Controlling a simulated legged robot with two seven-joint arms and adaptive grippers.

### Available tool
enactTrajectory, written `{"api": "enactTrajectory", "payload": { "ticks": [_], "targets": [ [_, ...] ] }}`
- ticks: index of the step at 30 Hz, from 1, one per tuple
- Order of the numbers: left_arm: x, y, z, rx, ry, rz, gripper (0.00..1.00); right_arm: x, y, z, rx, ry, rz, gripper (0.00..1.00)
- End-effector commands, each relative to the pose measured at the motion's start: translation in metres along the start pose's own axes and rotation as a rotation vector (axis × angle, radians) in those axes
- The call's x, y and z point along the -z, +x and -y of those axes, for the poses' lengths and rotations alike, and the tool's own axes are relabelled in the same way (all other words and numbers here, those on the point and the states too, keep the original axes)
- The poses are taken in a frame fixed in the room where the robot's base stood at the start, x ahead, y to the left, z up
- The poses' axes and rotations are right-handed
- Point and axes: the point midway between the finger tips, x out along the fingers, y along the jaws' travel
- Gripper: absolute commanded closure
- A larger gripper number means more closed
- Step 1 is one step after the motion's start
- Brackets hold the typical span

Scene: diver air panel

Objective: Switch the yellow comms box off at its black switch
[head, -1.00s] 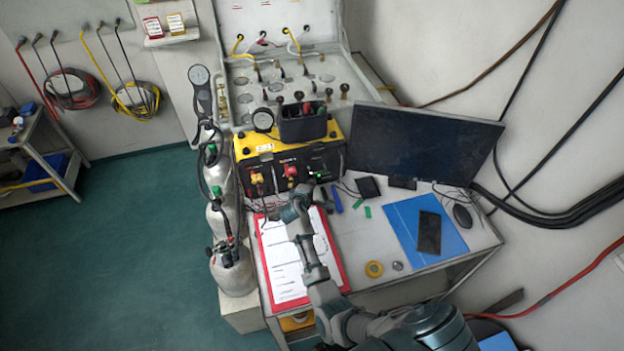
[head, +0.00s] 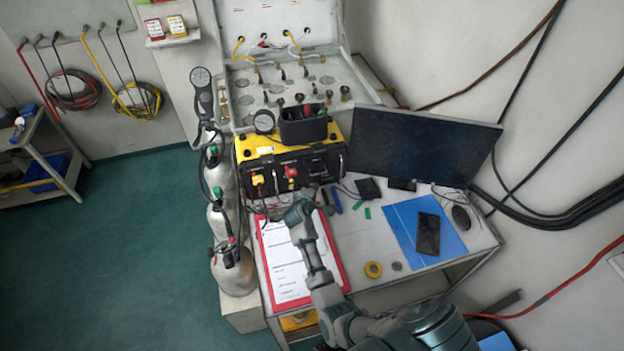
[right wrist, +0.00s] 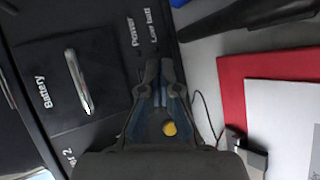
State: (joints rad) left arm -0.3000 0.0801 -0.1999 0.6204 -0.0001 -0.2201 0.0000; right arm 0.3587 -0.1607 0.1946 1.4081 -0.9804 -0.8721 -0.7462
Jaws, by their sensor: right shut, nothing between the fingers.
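The yellow comms box (head: 252,147) stands at the back of the table with its black front panel facing me. A red knob and a yellow knob show on its left part. In the right wrist view its black front (right wrist: 100,35) fills the left side, with the labels Battery, Power and Low batt and a silver handle. My right gripper (head: 300,196) is in front of the panel, above the clipboard. It is shut and empty, with its tips (right wrist: 160,70) by the Power and Low batt labels. I cannot make out the black switch. My left gripper is not in view.
A red clipboard (head: 337,262) with paper lies under my right arm. A monitor (head: 420,145) stands right of the box, and air cylinders (head: 235,272) stand at the left.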

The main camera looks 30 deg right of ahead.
Motion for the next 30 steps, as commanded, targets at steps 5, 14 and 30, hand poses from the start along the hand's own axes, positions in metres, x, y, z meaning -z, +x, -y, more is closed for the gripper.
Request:
{"api": "enactTrajectory", "payload": {
  "ticks": [5, 14, 30],
  "targets": [
    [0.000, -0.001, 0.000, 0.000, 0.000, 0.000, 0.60, -0.001, 0.000, 0.001, 0.000, 0.000, -0.001, 1.00],
    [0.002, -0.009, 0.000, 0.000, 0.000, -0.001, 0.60, -0.006, -0.008, 0.005, 0.002, -0.002, 0.000, 1.00],
    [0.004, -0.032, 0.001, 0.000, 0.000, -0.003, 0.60, -0.026, -0.035, 0.026, 0.000, 0.000, -0.001, 1.00]
  ]
}}
